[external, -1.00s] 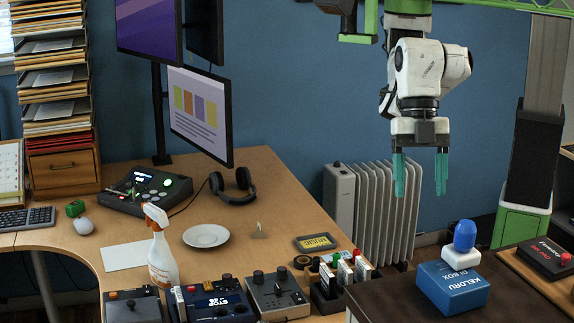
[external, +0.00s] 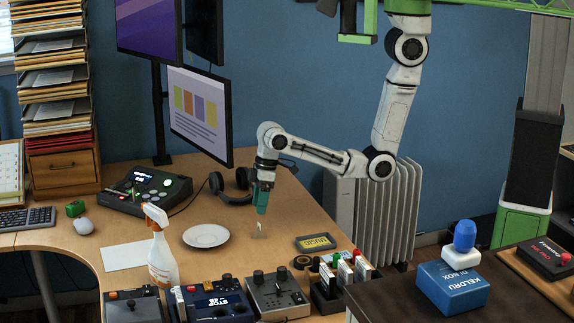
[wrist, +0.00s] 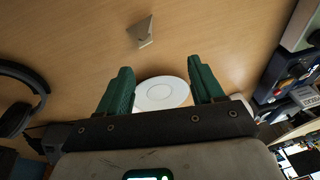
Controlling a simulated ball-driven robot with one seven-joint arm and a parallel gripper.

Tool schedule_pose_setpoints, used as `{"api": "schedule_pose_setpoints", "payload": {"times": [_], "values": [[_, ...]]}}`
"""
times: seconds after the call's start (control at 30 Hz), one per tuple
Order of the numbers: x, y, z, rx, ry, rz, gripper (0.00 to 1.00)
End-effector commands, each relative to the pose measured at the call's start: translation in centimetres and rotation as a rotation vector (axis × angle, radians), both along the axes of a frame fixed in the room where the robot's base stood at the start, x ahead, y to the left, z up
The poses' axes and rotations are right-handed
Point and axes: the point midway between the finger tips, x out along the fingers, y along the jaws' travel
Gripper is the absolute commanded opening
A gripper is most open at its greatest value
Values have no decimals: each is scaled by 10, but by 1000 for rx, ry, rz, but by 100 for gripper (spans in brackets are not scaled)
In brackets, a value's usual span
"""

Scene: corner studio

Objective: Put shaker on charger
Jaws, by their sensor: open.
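A small tan-grey pyramid-shaped piece, apparently the shaker (external: 259,232), stands on the wooden desk; it also shows ahead of the fingers in the wrist view (wrist: 141,32). A round white plate, apparently the charger (external: 206,236), lies flat and bare to its left; in the wrist view the plate (wrist: 162,92) shows between the fingers. My gripper (external: 262,209) points down just above the shaker, its teal fingers nearly overlapping in the external view. In the wrist view my gripper (wrist: 158,75) is open, with nothing between the fingers.
Headphones (external: 236,184) lie behind my gripper. A spray bottle (external: 161,250) stands left of the plate. The desk around the shaker is clear.

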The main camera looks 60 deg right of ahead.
Motion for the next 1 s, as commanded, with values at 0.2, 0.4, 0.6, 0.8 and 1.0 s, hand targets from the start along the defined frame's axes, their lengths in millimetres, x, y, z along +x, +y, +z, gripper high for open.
{"api": "schedule_pose_setpoints", "payload": {"times": [0.2, 0.4, 0.6, 0.8, 1.0], "values": [[-51, -192, -28, -74, 35, -388, 67], [-126, -291, -23, -140, 59, -644, 67], [-161, -320, -17, -171, 70, -740, 67], [-162, -321, -17, -173, 70, -744, 67], [-162, -321, -22, -172, 71, -743, 67]]}}
